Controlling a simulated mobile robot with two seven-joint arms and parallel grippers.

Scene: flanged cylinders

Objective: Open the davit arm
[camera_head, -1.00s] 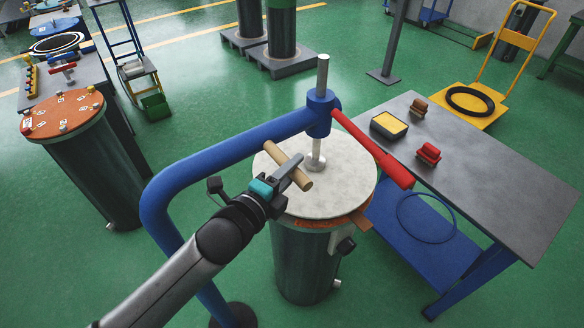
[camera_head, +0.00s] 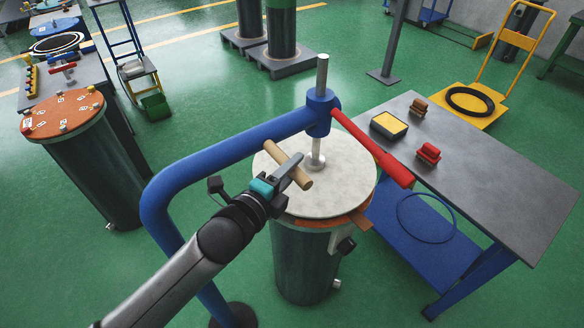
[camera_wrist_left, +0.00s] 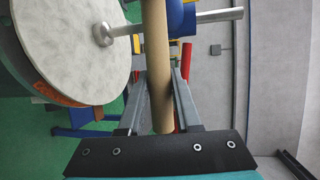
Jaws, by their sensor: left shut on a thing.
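The blue davit arm (camera_head: 225,153) rises from the floor, bends, and reaches over a cylinder with a pale round lid (camera_head: 340,190). Its blue hub (camera_head: 321,113) carries a grey threaded rod (camera_head: 322,75) standing over the lid, and a red handle (camera_head: 372,150) pointing right. A tan wooden bar handle (camera_head: 290,166) sits by the davit arm above the lid. My left gripper (camera_head: 297,174) is shut on this wooden handle; in the left wrist view the handle (camera_wrist_left: 157,70) runs between the two fingers. My right gripper is not in view.
A grey worktable (camera_head: 480,165) stands close on the right, with a yellow-filled tray (camera_head: 389,125) and brushes on top. Another cylinder with an orange lid (camera_head: 62,114) stands at left. Green floor is open between them.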

